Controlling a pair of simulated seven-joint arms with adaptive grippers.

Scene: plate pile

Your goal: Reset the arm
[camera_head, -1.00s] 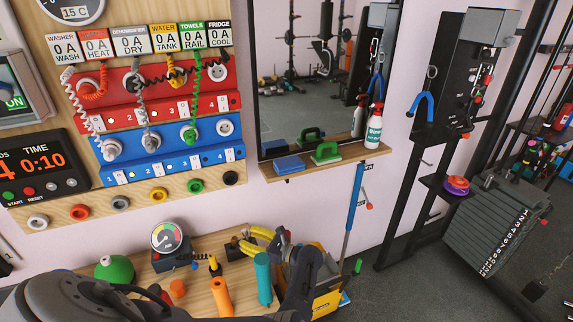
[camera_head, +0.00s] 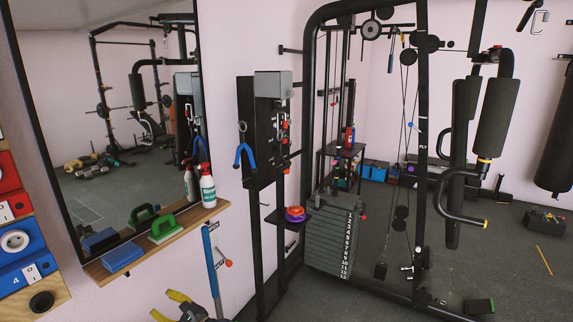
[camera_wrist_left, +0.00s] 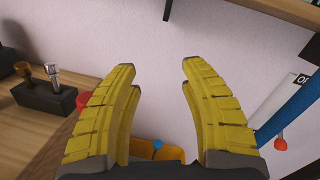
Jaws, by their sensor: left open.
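My left gripper (camera_head: 166,305) shows at the bottom edge of the head view, its yellow fingers below the small wooden shelf. In the left wrist view the left gripper (camera_wrist_left: 158,68) has its two ribbed yellow fingers wide apart with nothing between them, facing a pale wall. My right gripper is in neither view.
A wooden shelf (camera_head: 188,232) below the mirror holds a spray bottle (camera_head: 208,186), a blue block (camera_head: 122,257) and a green-handled brush (camera_head: 163,228). A blue pole (camera_head: 212,262) stands close right of my gripper. A wooden bench (camera_wrist_left: 28,125) lies left in the wrist view. Gym equipment stands right.

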